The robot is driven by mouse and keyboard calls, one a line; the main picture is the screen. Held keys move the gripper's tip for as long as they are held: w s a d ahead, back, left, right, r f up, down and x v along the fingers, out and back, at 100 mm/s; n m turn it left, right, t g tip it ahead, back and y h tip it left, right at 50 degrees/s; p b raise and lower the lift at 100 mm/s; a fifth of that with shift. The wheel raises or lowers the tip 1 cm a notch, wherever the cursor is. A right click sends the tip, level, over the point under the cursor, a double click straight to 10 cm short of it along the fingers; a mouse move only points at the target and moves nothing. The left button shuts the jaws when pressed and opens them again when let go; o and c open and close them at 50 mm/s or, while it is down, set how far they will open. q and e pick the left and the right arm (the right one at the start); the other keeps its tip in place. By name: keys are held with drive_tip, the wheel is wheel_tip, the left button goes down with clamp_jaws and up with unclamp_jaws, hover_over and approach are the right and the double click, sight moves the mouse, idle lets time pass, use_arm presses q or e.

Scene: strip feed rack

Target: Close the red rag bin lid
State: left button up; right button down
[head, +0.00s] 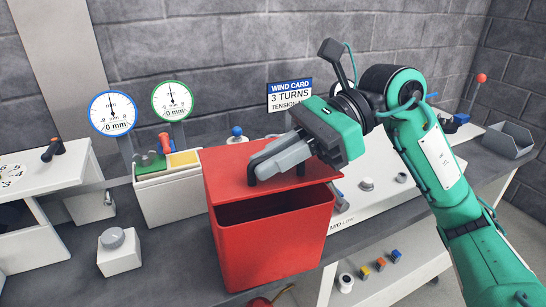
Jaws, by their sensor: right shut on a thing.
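The red rag bin (272,248) stands on the grey bench in the middle of the head view. Its flat red lid (226,172) is partly open: its front edge is raised above the bin's front rim, and a dark gap shows the inside. My right gripper (258,167) is over the lid, its grey fingers shut on the dark lid handle (256,160). The fingers and wrist hide part of the handle and the lid's right side. My left gripper is not in view.
Two dial gauges (112,112) and a white box with coloured parts (170,200) stand left of the bin. A knob block (118,250) is at front left. A white panel with knobs (375,205) lies right of the bin, and a grey tray (508,140) is farther right.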

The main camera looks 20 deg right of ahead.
idle(0.3)
drive_tip(key=c, duration=1.5)
unclamp_jaws()
drive_tip(key=v, duration=1.4)
drive_tip(key=shift+s+a+r, duration=0.1)
